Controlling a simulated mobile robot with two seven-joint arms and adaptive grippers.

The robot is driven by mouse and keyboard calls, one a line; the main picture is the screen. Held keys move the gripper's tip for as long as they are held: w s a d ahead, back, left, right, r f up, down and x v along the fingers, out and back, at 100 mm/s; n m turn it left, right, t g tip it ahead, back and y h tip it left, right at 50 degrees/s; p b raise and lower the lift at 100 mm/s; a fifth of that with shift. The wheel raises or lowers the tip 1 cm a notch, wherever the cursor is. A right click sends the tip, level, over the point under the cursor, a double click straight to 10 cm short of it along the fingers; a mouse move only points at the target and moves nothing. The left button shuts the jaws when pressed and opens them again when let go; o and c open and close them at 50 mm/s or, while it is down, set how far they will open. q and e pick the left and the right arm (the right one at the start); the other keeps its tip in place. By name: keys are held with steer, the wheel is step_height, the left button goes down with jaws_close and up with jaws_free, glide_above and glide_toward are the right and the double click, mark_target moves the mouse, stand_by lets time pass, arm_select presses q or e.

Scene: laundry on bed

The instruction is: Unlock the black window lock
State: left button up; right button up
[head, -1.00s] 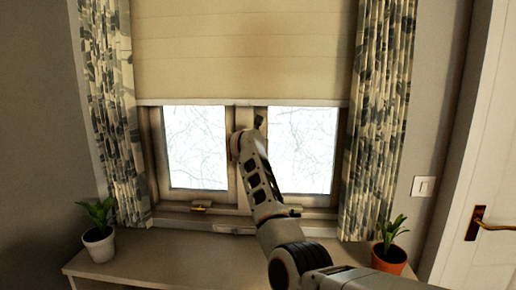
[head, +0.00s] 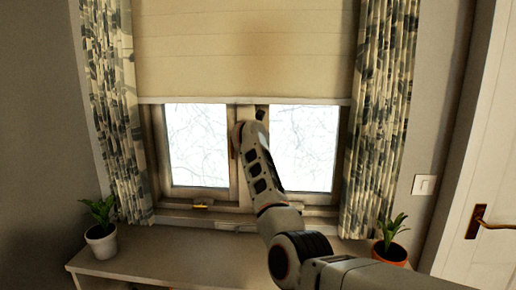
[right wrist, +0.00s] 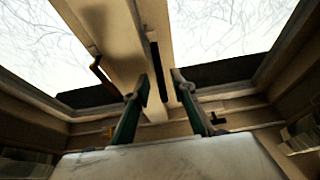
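My right gripper (right wrist: 160,82) is open and empty in the right wrist view, its two dark green fingers apart in front of the window's central post. A small black piece (right wrist: 217,119), which looks like the black window lock, sits on the lower frame just right of the right finger, apart from it as far as I can tell. In the head view my right arm reaches up to the central post; its fingers are mostly hidden, and the lock is not visible there. My left gripper is not in view.
A yellow latch (head: 202,206) sits at the bottom of the left pane. A brown handle (right wrist: 103,77) shows left of the fingers in the wrist view. Potted plants (head: 101,237) (head: 391,245) stand on the sill, with curtains (head: 384,120) at both sides and a blind (head: 240,50) above.

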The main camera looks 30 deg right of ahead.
step_height(320, 180, up, 10)
stand_by(0.6)
